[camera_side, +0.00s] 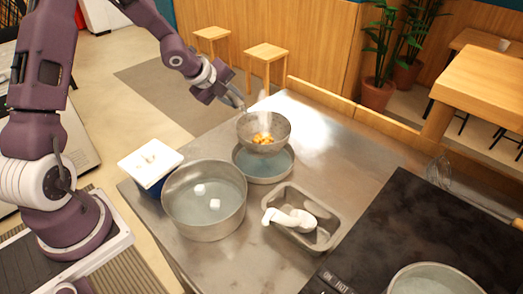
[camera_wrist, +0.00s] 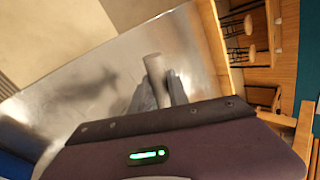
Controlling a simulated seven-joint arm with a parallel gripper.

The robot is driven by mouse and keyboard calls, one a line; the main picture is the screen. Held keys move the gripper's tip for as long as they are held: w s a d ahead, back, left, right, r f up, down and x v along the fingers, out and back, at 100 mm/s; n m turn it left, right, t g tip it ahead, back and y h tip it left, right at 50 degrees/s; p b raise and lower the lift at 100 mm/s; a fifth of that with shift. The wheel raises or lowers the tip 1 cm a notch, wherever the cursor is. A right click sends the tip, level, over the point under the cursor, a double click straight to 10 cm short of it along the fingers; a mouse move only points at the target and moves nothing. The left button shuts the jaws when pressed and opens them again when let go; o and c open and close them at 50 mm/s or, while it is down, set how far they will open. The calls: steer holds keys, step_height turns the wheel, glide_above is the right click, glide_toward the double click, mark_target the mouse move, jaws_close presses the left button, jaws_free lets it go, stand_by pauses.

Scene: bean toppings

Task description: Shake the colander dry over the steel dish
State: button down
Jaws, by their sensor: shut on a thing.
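The colander (camera_side: 245,128) is a grey metal bowl with orange-yellow pieces in it, and pale steam rises above them. My gripper (camera_side: 236,101) is shut on its handle, at the back left of the bowl. In the wrist view a grey handle (camera_wrist: 156,70) sits between the fingers of my gripper (camera_wrist: 157,92), and the bowl is out of that view. The round steel dish (camera_side: 238,168) with bluish liquid stands on the counter under the colander. The colander appears above it, roughly level, and hides its back part. Drops cannot be made out.
A large steel pot (camera_side: 205,228) with liquid and white cubes stands front left of the dish. A rectangular steel tray (camera_side: 318,238) with a white object is at front right. A white-topped blue box (camera_side: 150,160) is left. A black stovetop (camera_side: 400,225) is right.

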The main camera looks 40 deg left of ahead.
steer(key=shift+a+r, duration=0.15)
steer(key=shift+r, duration=0.75)
steer(key=shift+a+r, duration=0.1)
steer(key=shift+r, duration=0.8)
steer(key=f, duration=0.3)
steer(key=shift+d+f, duration=0.3)
steer(key=shift+f, duration=0.1)
steer(key=shift+a+r, duration=0.1)
steer(key=shift+a, duration=0.05)
